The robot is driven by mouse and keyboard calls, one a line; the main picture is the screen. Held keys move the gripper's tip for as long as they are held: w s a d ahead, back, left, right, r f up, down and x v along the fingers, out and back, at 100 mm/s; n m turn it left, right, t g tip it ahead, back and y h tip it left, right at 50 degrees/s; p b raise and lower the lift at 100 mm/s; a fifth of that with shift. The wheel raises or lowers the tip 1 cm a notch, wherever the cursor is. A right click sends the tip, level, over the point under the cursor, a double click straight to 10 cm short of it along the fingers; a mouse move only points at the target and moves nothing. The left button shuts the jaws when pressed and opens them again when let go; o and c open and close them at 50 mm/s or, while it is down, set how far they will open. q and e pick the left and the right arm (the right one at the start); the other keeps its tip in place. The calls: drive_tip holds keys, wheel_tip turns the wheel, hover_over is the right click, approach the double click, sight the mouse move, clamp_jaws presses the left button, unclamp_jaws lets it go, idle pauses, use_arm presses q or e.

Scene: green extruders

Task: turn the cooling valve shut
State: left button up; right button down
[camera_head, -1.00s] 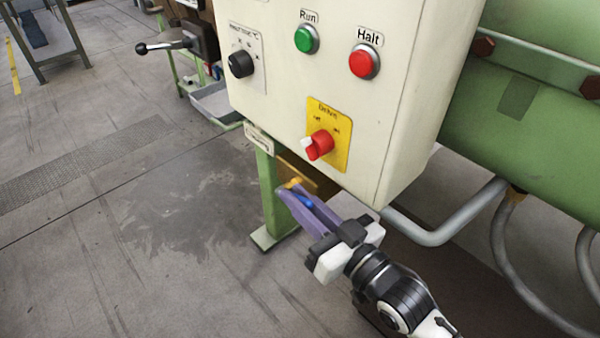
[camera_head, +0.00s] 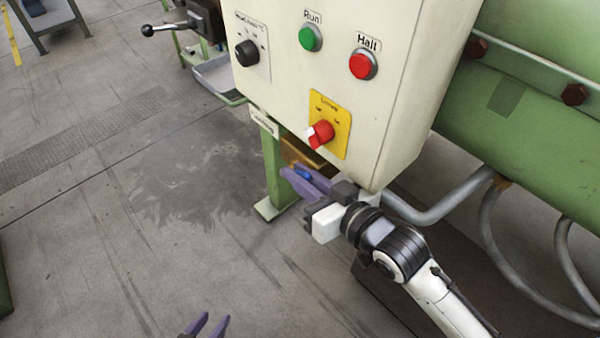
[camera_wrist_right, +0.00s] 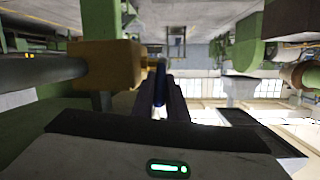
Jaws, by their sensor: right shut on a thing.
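The cooling valve shows as a brass body (camera_head: 296,150) under the control box, partly hidden by the box. Its blue handle (camera_head: 304,175) sits between the purple fingers of my right gripper (camera_head: 292,176), which is shut on it. In the right wrist view the brass body (camera_wrist_right: 108,65) joins a grey pipe, and the blue handle (camera_wrist_right: 160,85) stands at the dark purple fingers (camera_wrist_right: 174,98). How far the handle is turned is hard to tell. My left gripper (camera_head: 214,319) is at the bottom edge, empty, with its fingertips apart.
The cream control box (camera_head: 280,92) hangs just above my right gripper, with a red drive switch (camera_head: 320,133) near its lower edge. A green post (camera_head: 273,170) stands beside the valve. A grey bent pipe (camera_head: 440,208) runs at the right.

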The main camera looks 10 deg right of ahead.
drive_tip(key=c, duration=2)
unclamp_jaws()
drive_tip(key=shift+b+v, duration=0.4)
drive_tip(key=shift+v, duration=4.8)
drive_tip(key=shift+a, duration=0.1)
drive_tip(key=shift+c, duration=0.4)
